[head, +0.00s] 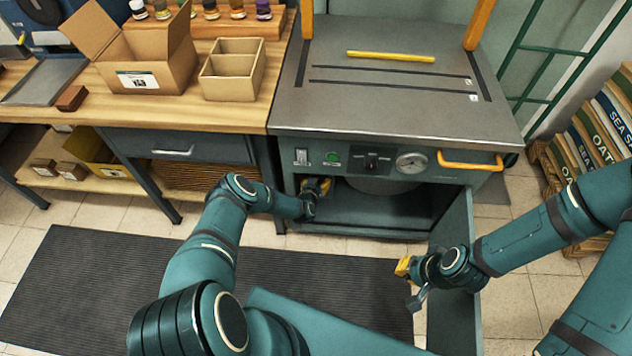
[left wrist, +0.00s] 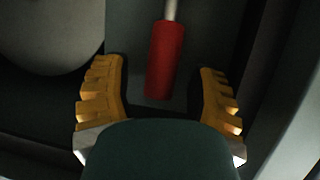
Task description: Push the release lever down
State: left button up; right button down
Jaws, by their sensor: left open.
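The release lever (left wrist: 165,60) has a red grip on a pale metal rod and shows in the left wrist view. It hangs between the two yellow-padded fingers of my left gripper (left wrist: 162,85), with a gap on each side. My left gripper is open and holds nothing. In the head view my left gripper (head: 322,187) reaches into the front opening of the machine (head: 400,118), at its left side, and the lever cannot be made out there. My right gripper (head: 405,270) is by the open door (head: 455,310); its finger gap is unclear.
The machine's front panel has a green button (head: 332,158), a dial gauge (head: 411,162) and a yellow handle (head: 469,160). The wooden bench (head: 235,115) with cardboard boxes (head: 150,75) stands to the left. A dark mat (head: 110,290) covers the floor in front.

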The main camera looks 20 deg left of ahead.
pick_arm(q)
grip_shut()
jog(key=shift+s, duration=0.1)
jog(key=shift+s+d+f+m+t+y, duration=0.1)
jog(key=shift+s+d+f+t+y, duration=0.1)
jog(key=shift+s+t, duration=0.45)
jog(key=shift+s+d+f+m+t+y, duration=0.1)
jog(key=shift+s+f+t, duration=0.25)
jog(key=shift+t, duration=0.4)
jog(key=shift+s+d+f+m+t+y, duration=0.1)
jog(key=shift+s+d+t, duration=0.05)
jog(key=shift+s+t, duration=0.5)
grip_release()
